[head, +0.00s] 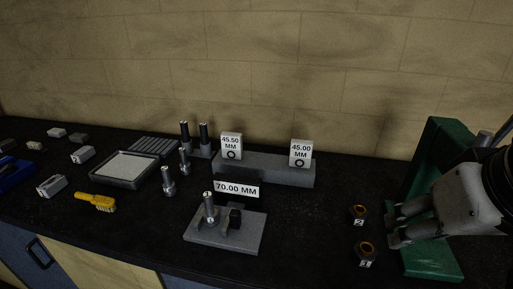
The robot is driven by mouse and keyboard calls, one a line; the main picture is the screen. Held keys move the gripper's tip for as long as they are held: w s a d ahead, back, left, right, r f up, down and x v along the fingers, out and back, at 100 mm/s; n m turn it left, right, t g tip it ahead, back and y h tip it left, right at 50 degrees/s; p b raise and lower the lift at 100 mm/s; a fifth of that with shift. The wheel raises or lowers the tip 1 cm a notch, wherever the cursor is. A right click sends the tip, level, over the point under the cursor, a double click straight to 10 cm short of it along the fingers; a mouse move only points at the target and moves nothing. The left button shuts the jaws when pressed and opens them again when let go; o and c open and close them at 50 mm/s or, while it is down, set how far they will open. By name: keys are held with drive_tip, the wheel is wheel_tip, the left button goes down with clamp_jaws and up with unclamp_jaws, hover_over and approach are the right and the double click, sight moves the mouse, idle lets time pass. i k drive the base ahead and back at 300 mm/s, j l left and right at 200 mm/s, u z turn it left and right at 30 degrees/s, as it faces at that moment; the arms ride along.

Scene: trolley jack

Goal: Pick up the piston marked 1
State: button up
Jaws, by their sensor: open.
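Several silver, rod-like parts that look like pistons stand on the black bench in the head view. One stands at the left of centre (168,182), another just behind it (185,161), and a third on the grey fixture plate (209,208). Any numbers on them are too small to read. My gripper (393,226) is open and empty, right of these two rings and in front of the green frame.
A green press-like frame (436,262) stands close around my gripper at right. A grey block (270,168) carries signs 45.50 MM and 45.00 MM. The fixture plate (245,240) has a 70.00 MM sign. A tray (125,168) and yellow brush (96,202) lie left. Bench is clear between fixture and rings.

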sight(211, 214)
drive_tip(key=i+j+z, duration=0.15)
drive_tip(key=j, duration=1)
drive_tip(key=j+z, duration=0.1)
drive_tip(key=j, duration=1.05)
